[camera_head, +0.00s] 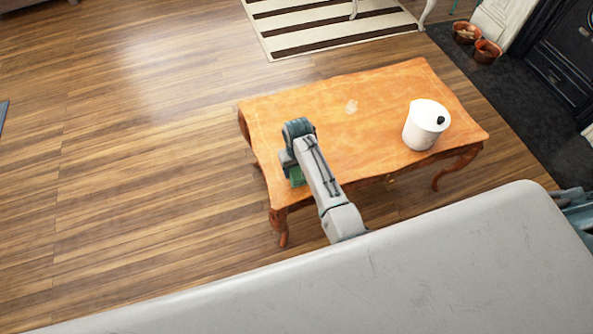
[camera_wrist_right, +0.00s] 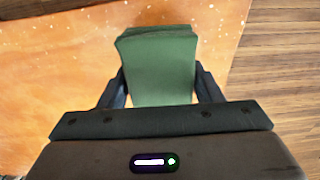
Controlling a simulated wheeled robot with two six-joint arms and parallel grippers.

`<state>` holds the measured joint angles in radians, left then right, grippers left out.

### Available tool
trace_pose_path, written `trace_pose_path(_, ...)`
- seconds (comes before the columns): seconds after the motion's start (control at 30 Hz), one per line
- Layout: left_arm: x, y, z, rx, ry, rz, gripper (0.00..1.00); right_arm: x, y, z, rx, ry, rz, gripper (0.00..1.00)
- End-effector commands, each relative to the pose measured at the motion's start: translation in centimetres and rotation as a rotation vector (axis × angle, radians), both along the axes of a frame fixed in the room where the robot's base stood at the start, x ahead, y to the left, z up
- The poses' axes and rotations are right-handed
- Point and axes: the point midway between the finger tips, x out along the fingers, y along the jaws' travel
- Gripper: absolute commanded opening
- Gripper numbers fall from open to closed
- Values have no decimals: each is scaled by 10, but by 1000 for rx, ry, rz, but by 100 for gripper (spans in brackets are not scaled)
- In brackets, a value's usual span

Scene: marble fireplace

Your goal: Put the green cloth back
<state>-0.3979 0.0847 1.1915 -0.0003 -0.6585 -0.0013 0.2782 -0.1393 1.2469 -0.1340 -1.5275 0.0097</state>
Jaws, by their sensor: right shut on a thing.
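The green cloth (camera_wrist_right: 158,65) is a folded block between the two fingers of my right gripper (camera_wrist_right: 160,88) in the right wrist view. The gripper is shut on it. In the head view a small part of the cloth (camera_head: 297,176) shows beside my right arm, over the left end of the orange wooden table (camera_head: 300,110). The arm hides most of the cloth and the fingertips there. I cannot tell whether the cloth touches the tabletop. My left gripper is not in view.
A small pale patch (camera_head: 351,107) lies near the table's middle. A striped rug (camera_head: 330,28) and two copper bowls (camera_head: 487,51) are beyond. Wooden floor lies open at left.

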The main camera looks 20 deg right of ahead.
Motion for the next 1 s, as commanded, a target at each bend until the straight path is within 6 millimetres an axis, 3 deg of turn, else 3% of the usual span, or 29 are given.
trace_pose_path(0.17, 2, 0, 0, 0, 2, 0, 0, 14, -1, -1, -1, 0, 0, 37)
trace_pose_path(0.4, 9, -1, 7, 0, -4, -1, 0, 14, -1, -34, -1, 2, 0, 37)
trace_pose_path(0.57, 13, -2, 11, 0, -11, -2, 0, 14, -1, -36, 0, 1, -1, 37)
trace_pose_path(0.8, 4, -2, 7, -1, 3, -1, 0, 14, -1, -40, 0, 1, -1, 37)
trace_pose_path(0.83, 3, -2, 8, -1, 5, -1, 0, 14, -1, -39, 0, 1, -1, 62)
trace_pose_path(0.93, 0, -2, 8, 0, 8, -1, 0, 14, -1, -39, 0, 1, -1, 80)
trace_pose_path(1.0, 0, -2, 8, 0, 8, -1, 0, 14, -1, -39, 0, 1, -1, 80)
